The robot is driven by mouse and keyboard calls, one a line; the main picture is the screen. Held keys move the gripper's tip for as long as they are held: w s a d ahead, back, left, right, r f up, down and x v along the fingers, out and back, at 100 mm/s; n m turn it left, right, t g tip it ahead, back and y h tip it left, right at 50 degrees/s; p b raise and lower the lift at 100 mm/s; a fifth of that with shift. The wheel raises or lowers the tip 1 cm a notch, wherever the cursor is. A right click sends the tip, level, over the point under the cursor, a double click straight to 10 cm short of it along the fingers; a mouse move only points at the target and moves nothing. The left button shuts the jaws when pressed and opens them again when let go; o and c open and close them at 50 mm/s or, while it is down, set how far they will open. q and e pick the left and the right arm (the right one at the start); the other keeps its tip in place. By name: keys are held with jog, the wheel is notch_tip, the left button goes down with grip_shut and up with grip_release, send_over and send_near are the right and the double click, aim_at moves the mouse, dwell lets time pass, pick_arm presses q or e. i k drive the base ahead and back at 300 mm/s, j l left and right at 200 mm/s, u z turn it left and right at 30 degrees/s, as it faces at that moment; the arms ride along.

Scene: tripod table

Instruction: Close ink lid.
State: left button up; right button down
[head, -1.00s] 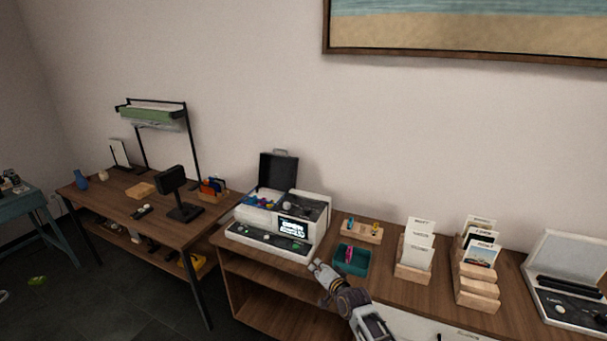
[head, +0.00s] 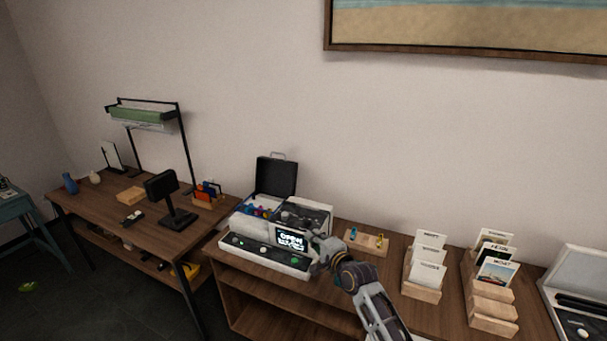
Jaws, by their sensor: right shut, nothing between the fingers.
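A white machine (head: 262,252) with a lit screen (head: 291,239) stands on the wooden cabinet. Its dark lid (head: 276,177), with a handle on top, stands upright and open at the back left. Coloured ink parts (head: 258,211) show in the open bay in front of the lid. My right gripper (head: 318,246) is shut and empty, at the machine's front right corner near the screen. I cannot tell whether it touches the machine. It is apart from the lid. My left gripper is not in view.
A wooden holder (head: 366,240) with small coloured items sits right of the machine. Card racks (head: 425,289) (head: 491,311) stand farther right, then an open case (head: 580,280). A second table (head: 100,209) with a black stand (head: 179,219) is on the left. Above the lid is clear wall.

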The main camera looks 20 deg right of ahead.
aim_at(276, 177)
jog(key=i+l, duration=0.35)
jog(key=i, duration=0.15)
jog(key=i+l, duration=0.35)
jog(key=i, duration=0.2)
